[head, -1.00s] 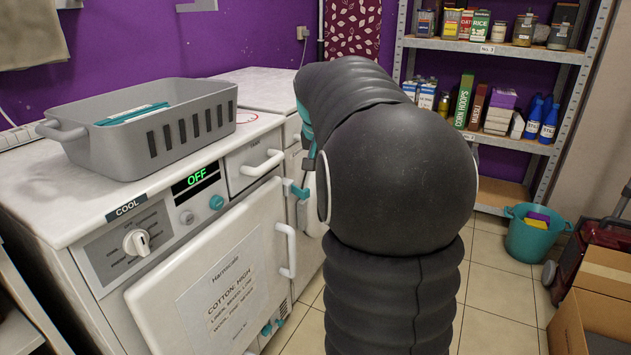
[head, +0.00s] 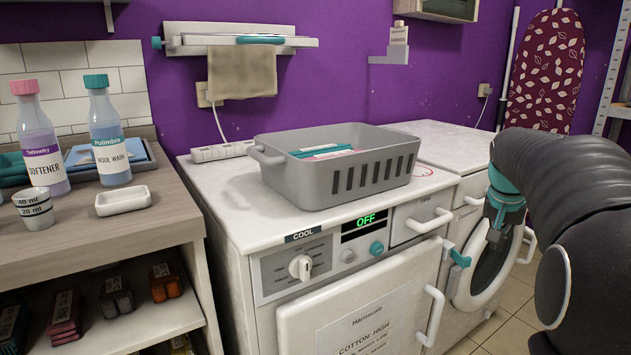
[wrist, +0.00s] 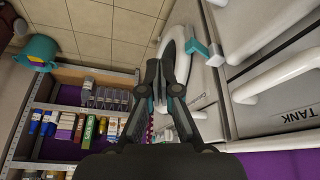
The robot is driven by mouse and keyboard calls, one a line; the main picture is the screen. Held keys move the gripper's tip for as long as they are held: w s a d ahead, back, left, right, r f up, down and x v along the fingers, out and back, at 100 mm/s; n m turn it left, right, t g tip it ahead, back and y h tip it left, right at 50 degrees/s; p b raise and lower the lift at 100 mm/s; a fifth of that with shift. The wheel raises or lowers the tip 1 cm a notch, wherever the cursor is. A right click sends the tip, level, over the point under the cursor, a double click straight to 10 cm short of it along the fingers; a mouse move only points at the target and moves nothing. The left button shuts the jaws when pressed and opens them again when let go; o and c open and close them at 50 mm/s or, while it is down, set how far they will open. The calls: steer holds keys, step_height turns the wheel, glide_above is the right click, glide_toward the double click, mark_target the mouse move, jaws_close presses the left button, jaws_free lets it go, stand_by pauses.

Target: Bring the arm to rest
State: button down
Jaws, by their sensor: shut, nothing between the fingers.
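My gripper (wrist: 158,72) shows in the wrist view with its dark fingers together and nothing between them. It hangs in free air in front of the white machines, near a round white door ring. In the head view my dark, ribbed arm fills the right side, bent over, with its teal wrist end pointing down in front of the washing machine (head: 487,270). The fingertips are hard to make out there. I cannot tell from these views how close the fingers are to the door.
The dryer (head: 262,225) reads OFF and carries a grey basket (head: 280,180). A wooden counter (head: 165,215) at left holds bottles. A teal handle piece (head: 460,258) sticks out near the arm. In the wrist view stand a stocked shelf (wrist: 60,75) and a teal bucket (wrist: 37,50).

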steer(key=s+a+f+n+t+y, duration=0.1)
steer(key=s+a+f+n, duration=0.3)
steer(key=s+a, duration=0.8)
steer(key=s+a+f+n+t+y, duration=0.1)
steer(key=s+a+f+n, duration=0.3)
steer(key=s+a, duration=0.8)
steer(key=a+y, duration=0.1)
steer(key=a, duration=0.1)
steer(key=shift+a+f, duration=0.15)
steer(key=shift+a, duration=0.15)
steer(key=shift+s, duration=0.1)
